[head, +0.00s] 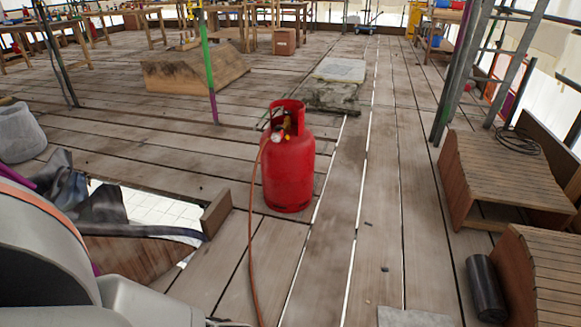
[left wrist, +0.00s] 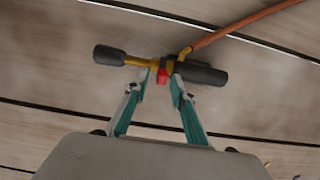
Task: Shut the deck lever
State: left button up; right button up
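The left wrist view shows a tool lying on the deck boards, with a brass pipe (left wrist: 140,62), a dark end at the left and a black grip (left wrist: 203,73) at the right. A small red lever (left wrist: 162,76) sits on the brass part. My left gripper (left wrist: 163,68) reaches to it, its teal-lined fingers drawn close together with the red lever between the tips. The fingertips partly cover the pipe. In the head view my left arm fills the lower left, and its fingers are out of frame. My right gripper is in neither view.
A red gas cylinder (head: 288,165) stands upright on the deck, with an orange hose (head: 251,240) running down from it. A deck opening (head: 160,207) lies at the left. Slatted wooden pieces (head: 508,170) and a black roll (head: 486,287) are at the right.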

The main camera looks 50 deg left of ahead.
pick_arm(q)
jog(key=shift+r, duration=0.1)
jog(key=v, duration=1.1)
jog(key=shift+r, duration=0.4)
jog(key=shift+d, duration=0.1)
dwell(0.4)
